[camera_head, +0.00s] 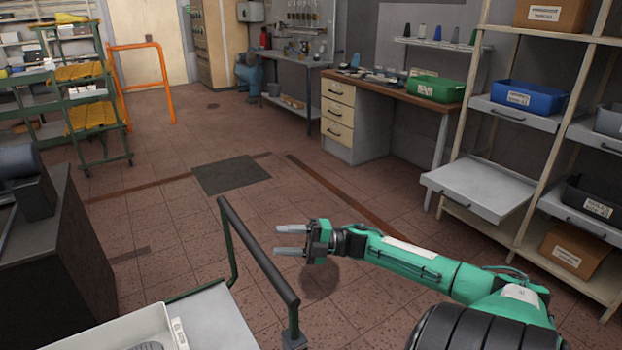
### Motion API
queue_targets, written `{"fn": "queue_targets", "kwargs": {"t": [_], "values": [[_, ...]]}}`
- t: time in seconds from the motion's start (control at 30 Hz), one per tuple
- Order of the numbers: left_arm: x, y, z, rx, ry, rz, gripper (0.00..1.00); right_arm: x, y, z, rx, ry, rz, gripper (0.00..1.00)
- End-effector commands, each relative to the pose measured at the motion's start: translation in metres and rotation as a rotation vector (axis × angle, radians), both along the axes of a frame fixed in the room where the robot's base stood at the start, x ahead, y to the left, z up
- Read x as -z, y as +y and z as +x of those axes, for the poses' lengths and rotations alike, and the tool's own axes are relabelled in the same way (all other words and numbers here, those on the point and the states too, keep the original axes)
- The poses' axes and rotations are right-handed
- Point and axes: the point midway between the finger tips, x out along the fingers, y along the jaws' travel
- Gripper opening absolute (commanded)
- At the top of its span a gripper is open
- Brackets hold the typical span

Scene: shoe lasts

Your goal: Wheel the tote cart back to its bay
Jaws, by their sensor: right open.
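The tote cart's dark push handle (258,255) rises on a green frame at the bottom centre. Its grey deck (222,312) is cut off by the lower edge, and a pale tote (120,332) with a small label stands on it. My right gripper (277,240) is open and empty, just right of the handle in the picture. Its two fingers point left, towards the bar, and do not close around it. Whether a fingertip touches the bar is hard to tell. My left gripper is not in view. No bay is clearly identifiable.
A dark mat (231,175) lies on open tiled floor ahead. A dark cabinet (60,250) stands close on the left. A green rack (90,105) and orange rail frame (145,85) are further back. A drawer desk (338,115) and shelving (540,140) line the right.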

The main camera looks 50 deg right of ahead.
Motion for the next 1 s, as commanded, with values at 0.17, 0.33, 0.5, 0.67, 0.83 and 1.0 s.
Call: {"fn": "queue_targets", "kwargs": {"t": [0.17, 0.33, 0.5, 0.67, 0.83, 1.0], "values": [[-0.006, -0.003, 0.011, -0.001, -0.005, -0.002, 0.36, 0.008, -0.025, -0.021, 0.003, 0.004, 0.000, 0.47], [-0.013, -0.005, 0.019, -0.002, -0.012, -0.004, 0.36, 0.011, -0.043, -0.036, 0.004, 0.002, 0.000, 0.47], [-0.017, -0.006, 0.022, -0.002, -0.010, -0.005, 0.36, 0.012, -0.050, -0.043, 0.003, 0.001, 0.000, 0.47], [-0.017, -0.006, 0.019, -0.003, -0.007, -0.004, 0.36, 0.012, -0.051, -0.043, 0.003, 0.000, 0.001, 0.47], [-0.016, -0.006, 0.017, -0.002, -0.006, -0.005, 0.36, 0.012, -0.051, -0.043, 0.003, 0.000, 0.001, 0.47], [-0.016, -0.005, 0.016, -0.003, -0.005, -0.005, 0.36, 0.012, -0.051, -0.043, 0.003, 0.000, 0.001, 0.47]]}}
